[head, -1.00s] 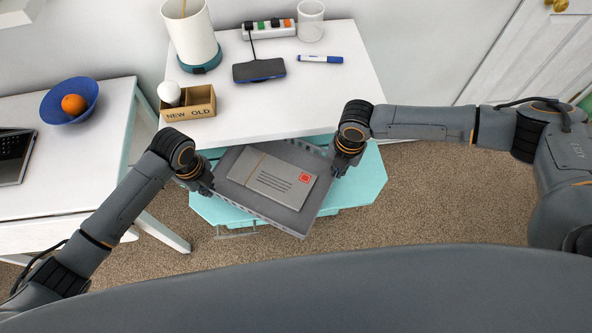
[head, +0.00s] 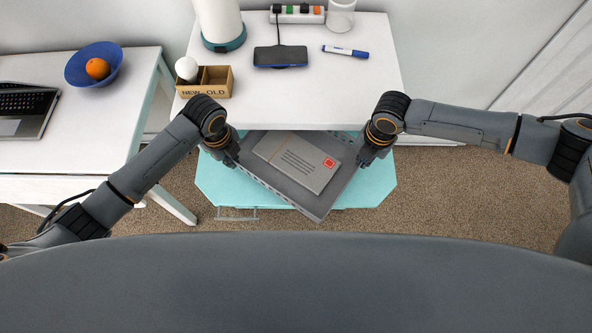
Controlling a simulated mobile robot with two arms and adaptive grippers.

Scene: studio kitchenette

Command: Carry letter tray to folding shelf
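The grey letter tray (head: 318,207) carries a grey parcel (head: 298,160) with printed lines and a red stamp. It sits at an angle in front of the white tabletop, above a lower teal surface (head: 372,190). My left gripper (head: 231,157) is at the tray's left edge and my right gripper (head: 364,157) is at its right edge. Both appear closed on the tray's sides, though the fingertips are small and partly hidden. The tray's back edge is hidden under the tabletop's front edge. I cannot tell which piece of furniture is the folding shelf.
The white tabletop (head: 300,100) holds a wooden box (head: 205,82), a charging pad (head: 280,56), a marker (head: 345,51), a power strip (head: 298,14) and a white cup (head: 341,16). A left desk (head: 110,125) holds a laptop (head: 25,108) and a blue bowl (head: 78,71) with an orange.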

